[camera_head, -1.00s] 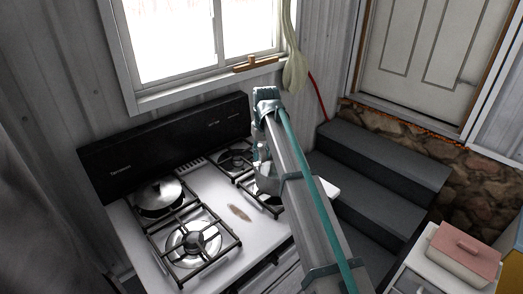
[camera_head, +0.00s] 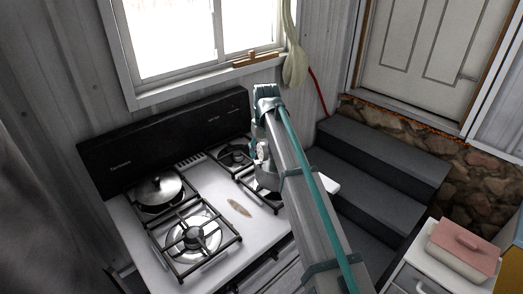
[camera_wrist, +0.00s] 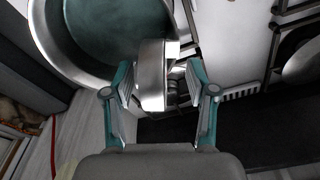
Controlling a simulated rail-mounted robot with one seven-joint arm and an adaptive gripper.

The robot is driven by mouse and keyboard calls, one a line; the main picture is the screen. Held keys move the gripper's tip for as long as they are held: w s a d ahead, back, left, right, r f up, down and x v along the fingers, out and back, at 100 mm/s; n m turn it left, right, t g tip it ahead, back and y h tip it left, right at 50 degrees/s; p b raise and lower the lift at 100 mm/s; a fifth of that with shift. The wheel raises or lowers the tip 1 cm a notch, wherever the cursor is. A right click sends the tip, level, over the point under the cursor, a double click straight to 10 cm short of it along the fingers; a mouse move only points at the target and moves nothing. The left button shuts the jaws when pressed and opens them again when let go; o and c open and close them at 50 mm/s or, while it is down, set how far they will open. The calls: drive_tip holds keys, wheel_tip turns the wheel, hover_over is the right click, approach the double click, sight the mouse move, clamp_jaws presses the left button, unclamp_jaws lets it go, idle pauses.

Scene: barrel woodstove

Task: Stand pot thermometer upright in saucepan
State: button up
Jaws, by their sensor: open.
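In the wrist view, my gripper (camera_wrist: 157,85) is open. A bright metal piece (camera_wrist: 152,78) with a rounded edge, seemingly the pot thermometer, stands between the fingers with gaps on both sides. Its lower part is hidden. A wide round metal pan (camera_wrist: 47,42) with a dark teal-grey inside, seemingly the saucepan, lies at upper left. The metal piece overlaps its rim in the picture, and I cannot tell whether it is inside or beside the pan. In the head view, my arm hides the fingers and most of what they surround.
The white stove (camera_head: 214,240) has black grates and a dark back panel (camera_head: 160,135). A lidded metal pan (camera_head: 158,190) sits on the rear left burner. A brown oval (camera_head: 240,209) lies mid-stove. Dark steps (camera_head: 385,155) and a pink-lidded dish (camera_head: 465,250) are at right.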

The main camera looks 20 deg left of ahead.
drive_tip(key=shift+r, duration=0.1)
drive_tip(key=r, duration=0.8)
drive_tip(key=s+d+r, duration=0.1)
drive_tip(key=r, duration=0.2)
drive_tip(key=shift+d+r, duration=0.1)
drive_tip(key=shift+r, duration=0.3)
